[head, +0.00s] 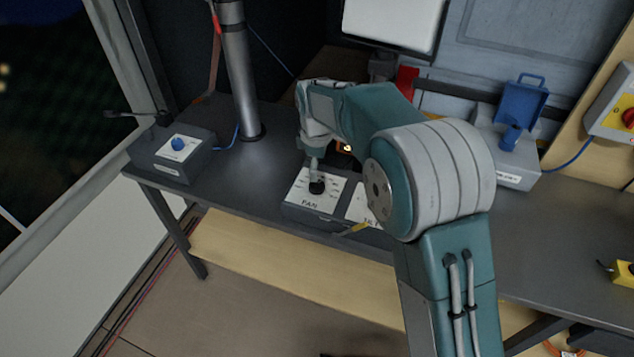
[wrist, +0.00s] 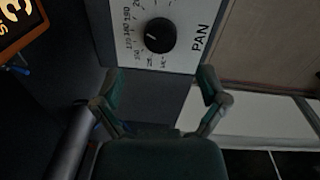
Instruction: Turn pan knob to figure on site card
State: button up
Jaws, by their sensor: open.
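The pan box, with a white face plate lettered PAN (head: 308,203), stands at the bench's front edge. It also shows at the top of the wrist view (wrist: 188,62). Its round black knob (head: 317,186) has a small white mark, which in the wrist view points left on the knob (wrist: 162,33). Printed figures ring it, too small to read surely. My gripper (wrist: 161,75) is open and empty; its fingertips straddle the near side of the plate in the picture, apart from the knob. My arm hides much of the gripper in the head view. I cannot make out a site card.
A second white-faced box (head: 360,208) sits right of the pan box, partly behind my arm. A framed display with glowing characters (wrist: 17,22) is beside it. A blue-knobbed box (head: 172,158), a metal mast (head: 240,80) and a box with a blue lid (head: 510,150) share the bench.

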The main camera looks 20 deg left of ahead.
aim_at(316, 184)
jog(key=f, duration=0.6)
jog(key=shift+w+a, duration=0.1)
jog(key=shift+a, duration=0.2)
jog(key=shift+d+f, duration=0.15)
jog(key=shift+f, duration=0.2)
jog(key=c, duration=1.1)
